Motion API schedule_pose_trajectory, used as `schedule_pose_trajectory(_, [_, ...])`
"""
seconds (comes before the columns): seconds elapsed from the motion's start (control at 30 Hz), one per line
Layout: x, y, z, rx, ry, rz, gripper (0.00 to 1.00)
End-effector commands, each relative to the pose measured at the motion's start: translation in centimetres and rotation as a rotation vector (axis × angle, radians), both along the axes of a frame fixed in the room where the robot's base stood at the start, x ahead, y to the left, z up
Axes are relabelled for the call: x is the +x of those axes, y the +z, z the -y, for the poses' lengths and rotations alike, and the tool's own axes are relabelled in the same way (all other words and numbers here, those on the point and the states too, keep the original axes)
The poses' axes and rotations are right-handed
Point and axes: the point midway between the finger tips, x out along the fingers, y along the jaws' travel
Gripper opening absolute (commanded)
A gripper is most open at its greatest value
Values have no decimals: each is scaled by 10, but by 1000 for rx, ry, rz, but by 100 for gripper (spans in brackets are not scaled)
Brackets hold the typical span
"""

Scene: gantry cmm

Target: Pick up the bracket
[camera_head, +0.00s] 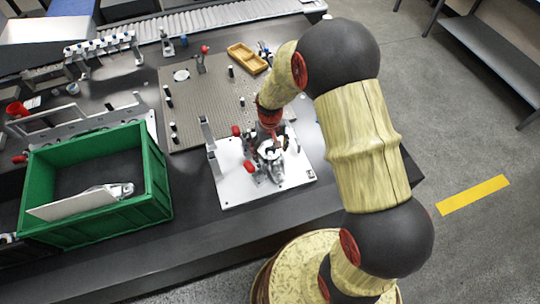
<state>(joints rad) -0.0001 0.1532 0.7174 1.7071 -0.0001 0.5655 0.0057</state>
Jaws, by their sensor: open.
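My gripper (269,150) points down over a white fixture plate (238,187) near the front of the dark bench. It is small in the view and partly covered by my wrist, and I see nothing clearly held in it. A silvery metal part (277,172) sits on the plate right below and beside the gripper; it may be the bracket, but its outline is partly hidden. Whether the fingers touch it I cannot tell. Another grey metal part lies with a pale flat panel (75,204) in the green crate (158,183) at the left.
Behind is a perforated plate (205,110) with black posts and a yellow tray (247,58). The bench front (225,235) between crate and my arm is clear.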

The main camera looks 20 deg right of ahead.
Motion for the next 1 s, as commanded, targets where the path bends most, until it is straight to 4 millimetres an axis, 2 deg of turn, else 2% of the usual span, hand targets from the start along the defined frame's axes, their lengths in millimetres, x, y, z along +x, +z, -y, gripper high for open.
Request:
schedule_pose_trajectory(0.2, [1, 0, 0, 0, 0, 2, 76])
schedule_pose_trajectory(1.0, [1, 0, 0, 0, 0, 2, 31])
